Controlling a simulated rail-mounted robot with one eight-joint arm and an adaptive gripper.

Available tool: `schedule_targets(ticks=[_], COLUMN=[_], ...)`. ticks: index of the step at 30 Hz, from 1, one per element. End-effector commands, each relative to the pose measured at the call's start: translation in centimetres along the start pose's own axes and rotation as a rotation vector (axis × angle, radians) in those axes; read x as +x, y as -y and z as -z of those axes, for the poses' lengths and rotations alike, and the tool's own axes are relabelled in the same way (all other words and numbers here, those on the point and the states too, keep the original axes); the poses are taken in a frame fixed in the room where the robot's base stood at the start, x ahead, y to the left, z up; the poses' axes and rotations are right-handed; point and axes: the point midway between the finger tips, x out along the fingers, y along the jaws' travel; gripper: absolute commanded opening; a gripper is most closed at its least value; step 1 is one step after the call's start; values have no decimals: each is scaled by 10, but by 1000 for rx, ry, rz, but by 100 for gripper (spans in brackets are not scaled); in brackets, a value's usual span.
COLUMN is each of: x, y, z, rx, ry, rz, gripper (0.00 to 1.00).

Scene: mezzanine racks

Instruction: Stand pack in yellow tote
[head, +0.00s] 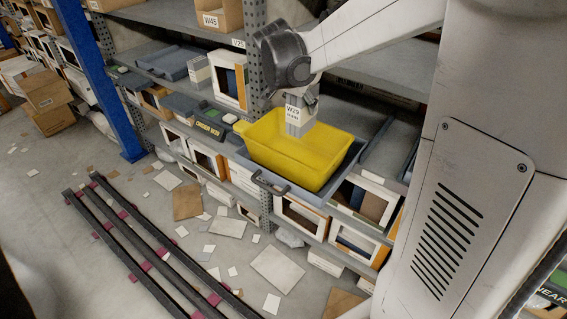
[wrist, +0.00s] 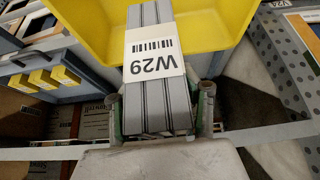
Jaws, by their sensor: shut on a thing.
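The pack (head: 295,128) is a grey ribbed block with a white label reading W29. It hangs roughly upright below my gripper (head: 308,93), and its lower end shows against the inside of the yellow tote (head: 275,160). I cannot tell whether it touches the tote floor. In the wrist view the pack (wrist: 152,106) lies between the fingers of my gripper (wrist: 161,112), which is shut on it. The yellow tote (wrist: 88,28) fills the top of that view, beyond the pack. The tote's visible inside is otherwise empty.
The tote sits in a grey tray (head: 322,200) pulled out from the rack shelf. A dark handle (head: 268,184) is at its front. A grey labelled block (head: 200,72) and a boxed item (head: 229,80) stand on the shelf to the left. A blue post (head: 103,80) rises farther left.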

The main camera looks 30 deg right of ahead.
Motion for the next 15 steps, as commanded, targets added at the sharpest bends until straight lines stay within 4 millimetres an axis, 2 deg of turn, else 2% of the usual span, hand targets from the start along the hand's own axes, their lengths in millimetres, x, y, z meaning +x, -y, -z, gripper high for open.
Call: schedule_targets(ticks=[1,10,15], x=[12,32,54], y=[0,1,1], z=[-7,-18,-31], rx=[0,-1,-1], ry=[0,0,0], rz=[0,1,1], gripper=[0,0,0])
